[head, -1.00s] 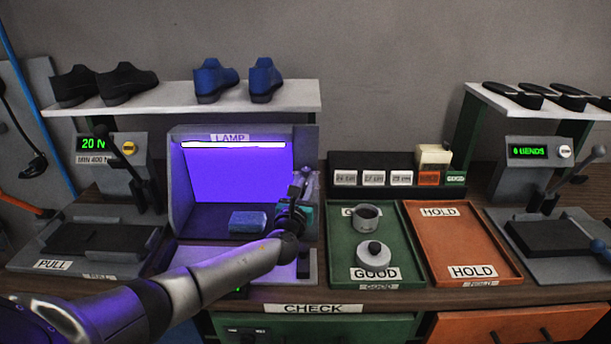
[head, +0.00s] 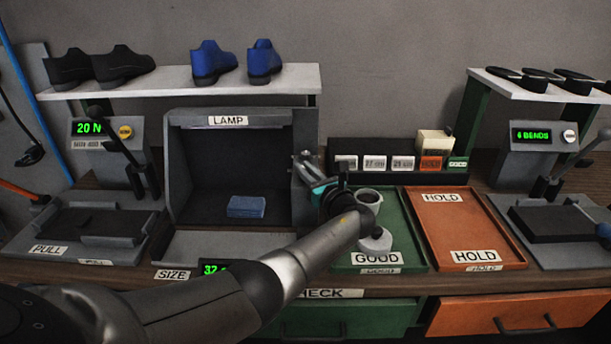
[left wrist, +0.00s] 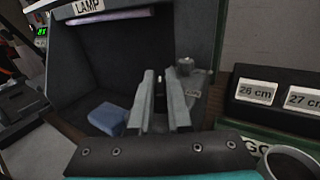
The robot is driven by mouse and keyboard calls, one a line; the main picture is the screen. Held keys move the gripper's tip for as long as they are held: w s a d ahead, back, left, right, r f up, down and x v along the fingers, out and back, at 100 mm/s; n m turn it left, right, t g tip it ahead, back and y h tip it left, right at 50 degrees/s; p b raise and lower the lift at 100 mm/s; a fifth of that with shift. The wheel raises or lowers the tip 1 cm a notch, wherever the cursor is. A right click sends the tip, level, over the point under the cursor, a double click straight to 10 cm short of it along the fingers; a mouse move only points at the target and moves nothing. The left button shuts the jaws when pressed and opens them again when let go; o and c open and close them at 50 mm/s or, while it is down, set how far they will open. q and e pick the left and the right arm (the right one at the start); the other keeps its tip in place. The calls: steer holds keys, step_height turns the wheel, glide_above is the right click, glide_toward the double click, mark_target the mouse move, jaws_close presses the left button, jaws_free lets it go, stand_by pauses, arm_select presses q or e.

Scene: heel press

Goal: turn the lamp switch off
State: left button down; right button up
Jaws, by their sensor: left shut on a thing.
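The lamp box (head: 180,170), labelled LAMP, stands at centre left in the head view, and its inside is dark with no glow. It also fills the left of the left wrist view (left wrist: 95,55). My left gripper (head: 308,172) is at the right edge of the lamp box. Its fingers (left wrist: 162,90) are close together in the left wrist view, shut on what seems to be the lamp switch, which the fingers mostly hide. A small grey fitting (left wrist: 185,66) shows just beyond the fingertips. My right gripper is not in view.
A blue block (head: 247,207) lies inside the lamp box. A shelf of shoes (head: 170,80) hangs above.

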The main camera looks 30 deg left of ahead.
arm_select(q)
steer(key=shift+g, duration=0.3)
steer(key=c, duration=0.9)
jaws_free()
steer(key=shift+o, duration=0.2)
steer(key=p+v, duration=0.2)
steer(key=v, duration=1.3)
steer(key=shift+s+d+f, duration=0.1)
steer(key=shift+f, duration=0.05)
